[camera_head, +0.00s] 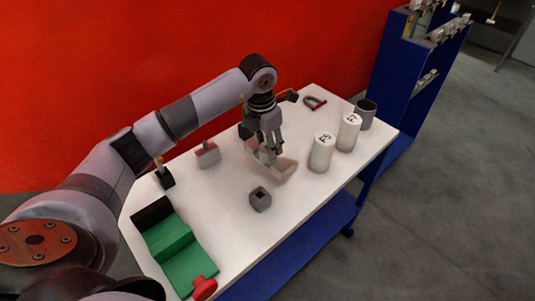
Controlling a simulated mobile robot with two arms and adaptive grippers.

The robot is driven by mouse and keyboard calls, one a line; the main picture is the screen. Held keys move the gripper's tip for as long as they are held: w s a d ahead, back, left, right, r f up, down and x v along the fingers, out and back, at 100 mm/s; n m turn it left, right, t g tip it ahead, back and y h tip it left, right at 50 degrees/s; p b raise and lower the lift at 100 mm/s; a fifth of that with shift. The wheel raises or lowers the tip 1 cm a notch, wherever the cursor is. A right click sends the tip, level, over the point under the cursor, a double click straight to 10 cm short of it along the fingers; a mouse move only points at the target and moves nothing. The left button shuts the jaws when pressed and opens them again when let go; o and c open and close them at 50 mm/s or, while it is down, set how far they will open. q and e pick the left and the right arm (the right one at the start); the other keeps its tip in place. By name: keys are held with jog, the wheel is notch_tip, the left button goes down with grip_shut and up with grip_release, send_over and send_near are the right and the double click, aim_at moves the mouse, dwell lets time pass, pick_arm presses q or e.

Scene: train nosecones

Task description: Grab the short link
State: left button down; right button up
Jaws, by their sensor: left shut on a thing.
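My left gripper (274,153) reaches in from the left over the white table and points down. It is shut on a pale beige, angular part (284,168), which looks like the short link. The fingers hide some of this part, and I cannot tell whether it touches the table. My right gripper is not in view.
On the white table (235,235) are a grey hollow block (260,199), a grey and red shackle-like piece (314,102), white cylinders (321,153) (348,132), a dark grey cup (365,115), a grey-red block (207,154) and a green fixture (170,240). Blue shelving (400,60) stands behind right.

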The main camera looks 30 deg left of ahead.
pick_arm(q)
jog(key=shift+f, duration=2.3)
jog(key=shift+f, duration=0.1)
jog(key=c, duration=1)
grip_release()
jog(key=shift+o, duration=0.2)
